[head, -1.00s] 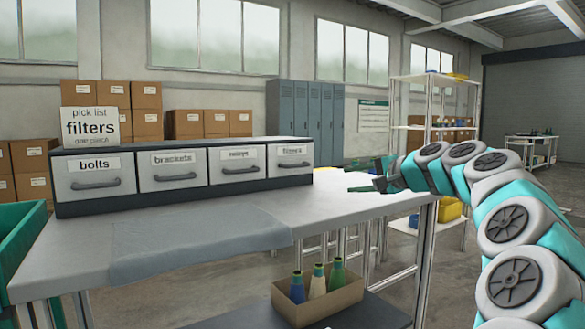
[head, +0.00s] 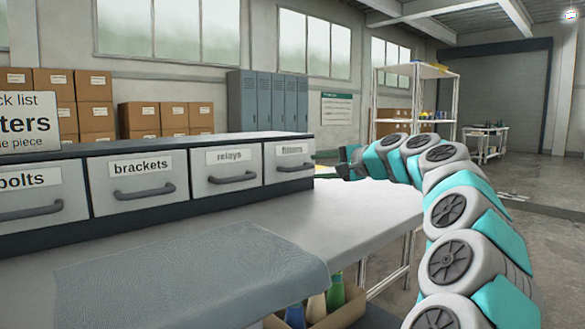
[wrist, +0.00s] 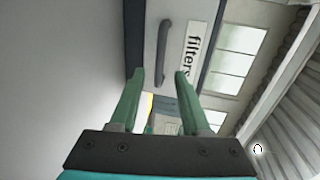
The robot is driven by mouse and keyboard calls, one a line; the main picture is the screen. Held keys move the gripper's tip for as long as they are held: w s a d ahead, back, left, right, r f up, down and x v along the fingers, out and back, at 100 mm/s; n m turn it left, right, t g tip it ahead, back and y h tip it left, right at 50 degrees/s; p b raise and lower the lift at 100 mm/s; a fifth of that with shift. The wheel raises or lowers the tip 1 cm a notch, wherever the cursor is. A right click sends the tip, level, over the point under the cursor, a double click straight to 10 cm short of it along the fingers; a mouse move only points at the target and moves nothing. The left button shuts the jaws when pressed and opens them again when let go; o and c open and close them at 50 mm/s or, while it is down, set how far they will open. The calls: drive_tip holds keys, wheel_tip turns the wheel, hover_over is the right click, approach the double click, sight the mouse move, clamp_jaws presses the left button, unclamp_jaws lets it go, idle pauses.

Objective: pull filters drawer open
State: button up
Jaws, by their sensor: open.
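The filters drawer (head: 283,172) is the rightmost of a row of drawers in the cabinet. It looks shut, its front level with the others. The wrist view shows it turned on its side, with its "filters" label (wrist: 194,54) and dark bar handle (wrist: 163,45). My gripper (head: 342,163) is just right of the cabinet in the head view. In the wrist view my gripper (wrist: 160,74) is open, with two green fingers apart. The handle's lower end appears between the fingertips; I cannot tell whether it is within their reach. Nothing is held.
The brackets drawer (head: 140,182), relays drawer (head: 234,168) and bolts drawer (head: 40,196) are shut. A grey cloth (head: 195,275) lies on the workbench (head: 370,207). A box with bottles (head: 335,292) stands below. The bench top before the drawers is otherwise clear.

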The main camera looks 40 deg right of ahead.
sight(304, 168)
drive_tip(key=x, duration=0.7)
drive_tip(key=shift+w+a, duration=0.15)
drive_tip(key=shift+c, duration=0.4)
clamp_jaws()
idle(0.9)
